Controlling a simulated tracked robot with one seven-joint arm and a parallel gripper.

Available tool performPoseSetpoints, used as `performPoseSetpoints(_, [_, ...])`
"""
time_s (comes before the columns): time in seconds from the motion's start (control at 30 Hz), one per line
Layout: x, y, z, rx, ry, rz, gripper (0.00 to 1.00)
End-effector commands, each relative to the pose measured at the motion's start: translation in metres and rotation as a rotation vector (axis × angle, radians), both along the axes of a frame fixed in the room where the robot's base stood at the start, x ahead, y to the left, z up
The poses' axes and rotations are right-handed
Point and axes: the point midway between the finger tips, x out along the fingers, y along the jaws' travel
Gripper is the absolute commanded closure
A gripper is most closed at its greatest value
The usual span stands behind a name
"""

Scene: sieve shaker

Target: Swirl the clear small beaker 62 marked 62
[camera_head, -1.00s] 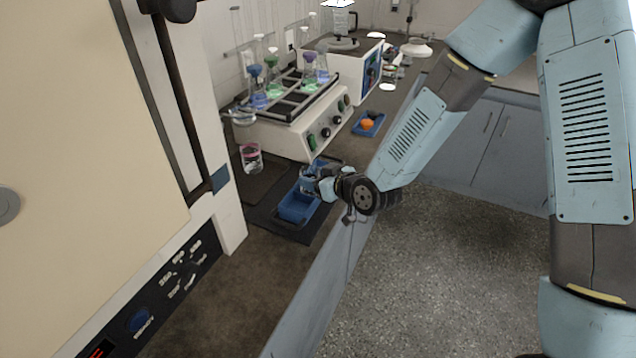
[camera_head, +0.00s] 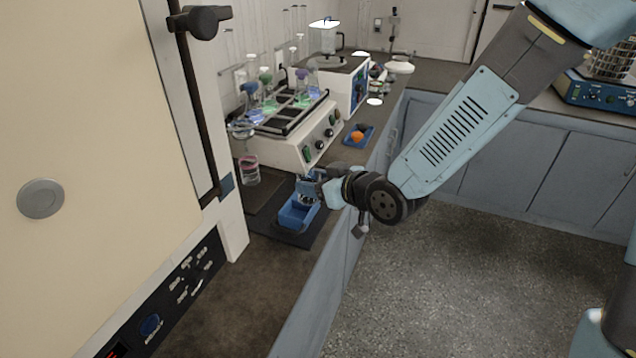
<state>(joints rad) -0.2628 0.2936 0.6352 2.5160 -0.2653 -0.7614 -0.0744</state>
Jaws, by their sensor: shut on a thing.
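Another clear beaker with a pink band (camera_head: 250,172) stands on the dark mat to the left, apart from my gripper.
A shaker with several flasks (camera_head: 290,135) stands behind the tray. Beyond it are a white device (camera_head: 345,85) and a small blue tray with an orange thing (camera_head: 357,136). A tall cabinet (camera_head: 95,130) fills the left. A blue-based machine (camera_head: 600,92) is at the right. The front-left counter is bare.

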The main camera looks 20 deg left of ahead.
Motion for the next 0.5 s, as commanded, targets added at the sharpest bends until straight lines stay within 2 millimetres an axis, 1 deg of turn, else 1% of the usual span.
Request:
performPoseSetpoints(0.17, [-0.002,-0.006,0.007,0.000,-0.001,-0.003,0.81])
performPoseSetpoints(0.5, [-0.001,-0.009,0.033,0.001,-0.003,-0.008,0.81])
